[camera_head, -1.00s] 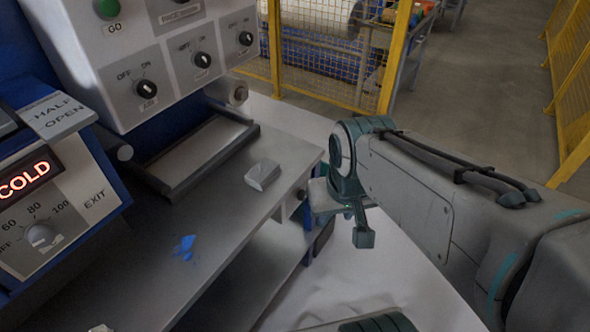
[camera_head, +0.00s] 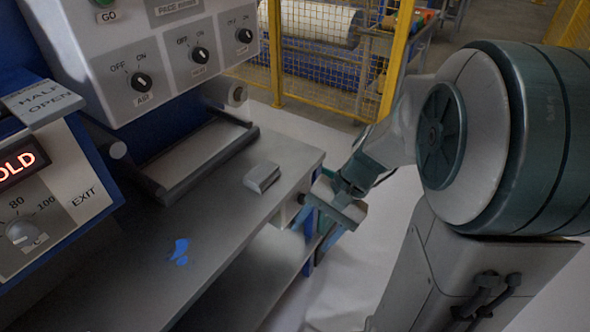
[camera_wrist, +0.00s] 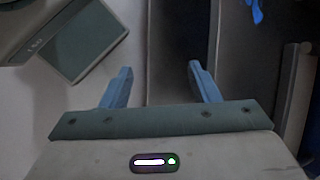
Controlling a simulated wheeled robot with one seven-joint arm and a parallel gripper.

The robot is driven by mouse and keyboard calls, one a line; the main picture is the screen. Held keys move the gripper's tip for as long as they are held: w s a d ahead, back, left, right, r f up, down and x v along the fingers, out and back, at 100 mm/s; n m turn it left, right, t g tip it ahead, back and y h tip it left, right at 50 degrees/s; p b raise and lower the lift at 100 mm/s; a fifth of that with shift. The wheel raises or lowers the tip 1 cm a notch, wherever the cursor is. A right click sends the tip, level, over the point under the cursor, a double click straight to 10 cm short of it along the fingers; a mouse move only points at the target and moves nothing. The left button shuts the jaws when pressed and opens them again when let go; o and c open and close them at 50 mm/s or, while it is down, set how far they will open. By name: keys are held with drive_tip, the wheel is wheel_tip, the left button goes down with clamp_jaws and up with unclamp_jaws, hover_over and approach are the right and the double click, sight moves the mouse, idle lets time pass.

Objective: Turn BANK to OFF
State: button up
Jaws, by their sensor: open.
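A grey panel (camera_head: 100,42) at the upper left of the head view carries three black rotary switches marked OFF and ON. They are the left switch (camera_head: 142,82), the middle switch (camera_head: 200,54) and the right switch (camera_head: 245,36). Their small name labels are too blurred for me to tell which is BANK, and the pointer settings are unclear. My gripper (camera_head: 308,236) is low beside the right edge of the bench, well below and right of the switches. In the wrist view my gripper (camera_wrist: 162,78) has its two blue fingers apart with nothing between them. No switch shows there.
A grey bench (camera_head: 130,270) holds a small grey block (camera_head: 262,177) and a blue scrap (camera_head: 180,250). A heater box with a dial (camera_head: 22,232) stands at the left. Yellow mesh fencing (camera_head: 395,60) stands behind.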

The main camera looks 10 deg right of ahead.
drive_tip(key=w+d+f+m+t+y+b, duration=0.35)
drive_tip(key=w+d+f+m+t, duration=0.45)
drive_tip(key=f, duration=0.3)
drive_tip(key=w+d+f+m+t+y+b, duration=0.3)
drive_tip(key=w+d+f+m+t+b, duration=0.35)
drive_tip(key=f+m, duration=0.4)
drive_tip(key=w+d+p+x, duration=0.1)
drive_tip(key=p+x, duration=0.1)
drive_tip(key=x, duration=1.2)
drive_tip(key=shift+f, duration=0.25)
drive_tip(key=c, duration=1)
